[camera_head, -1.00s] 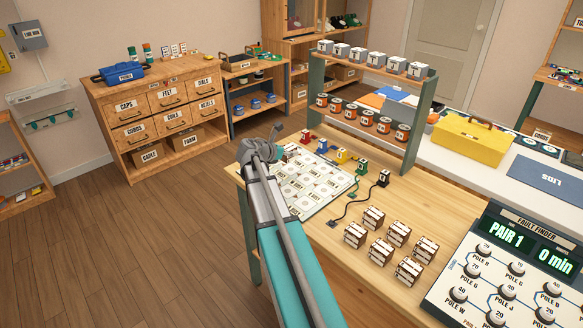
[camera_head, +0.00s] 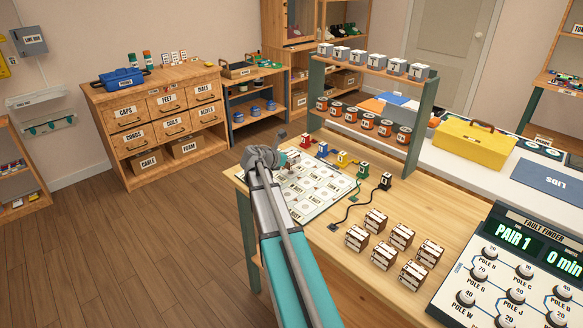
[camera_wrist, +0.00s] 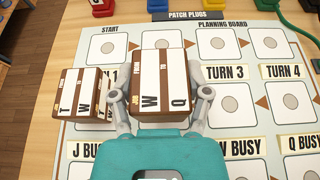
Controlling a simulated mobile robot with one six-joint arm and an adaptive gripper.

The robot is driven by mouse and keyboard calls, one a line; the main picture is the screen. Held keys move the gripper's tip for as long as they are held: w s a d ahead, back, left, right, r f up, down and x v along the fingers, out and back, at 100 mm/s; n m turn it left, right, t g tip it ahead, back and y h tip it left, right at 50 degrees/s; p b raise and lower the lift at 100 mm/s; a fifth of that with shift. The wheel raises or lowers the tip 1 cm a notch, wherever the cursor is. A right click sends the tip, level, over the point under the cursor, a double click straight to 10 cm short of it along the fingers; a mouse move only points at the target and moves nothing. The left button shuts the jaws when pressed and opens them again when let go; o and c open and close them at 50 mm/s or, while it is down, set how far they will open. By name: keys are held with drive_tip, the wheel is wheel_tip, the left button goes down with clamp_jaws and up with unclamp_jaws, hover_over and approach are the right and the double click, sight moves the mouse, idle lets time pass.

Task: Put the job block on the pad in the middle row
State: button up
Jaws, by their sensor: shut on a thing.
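A brown job block with a white label marked W and Q (camera_wrist: 159,62) is held between the two fingers of my gripper (camera_wrist: 161,93) in the wrist view. It is over the second column of the planning board (camera_wrist: 240,131), hiding the pads under it. Whether it touches the board I cannot tell. A second job block, marked T and W (camera_wrist: 84,94), sits at the left, by the partly covered TURN 1 label. The pad under TURN 3 (camera_wrist: 229,103) and the pad under TURN 4 (camera_wrist: 287,101) are bare. In the head view my arm hides much of the gripper.
Several job blocks (camera_head: 402,236) stand on the table right of the board. Coloured patch plugs (camera_head: 342,158) line the board's far edge, and the black plug's cord lies near its right side. A rack (camera_head: 414,130) stands behind, and the fault finder (camera_head: 510,270) is at right.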

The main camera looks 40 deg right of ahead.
sight(292, 164)
drive_tip(key=shift+f+b, duration=1.05)
drive_tip(key=shift+f, duration=0.4)
drive_tip(key=shift+f, duration=0.1)
drive_tip(key=o, duration=1.2)
drive_tip(key=shift+a+r, duration=0.1)
drive_tip(key=shift+r, duration=0.15)
drive_tip(key=p+v, duration=0.4)
drive_tip(key=v, duration=0.8)
drive_tip(key=shift+p, duration=0.35)
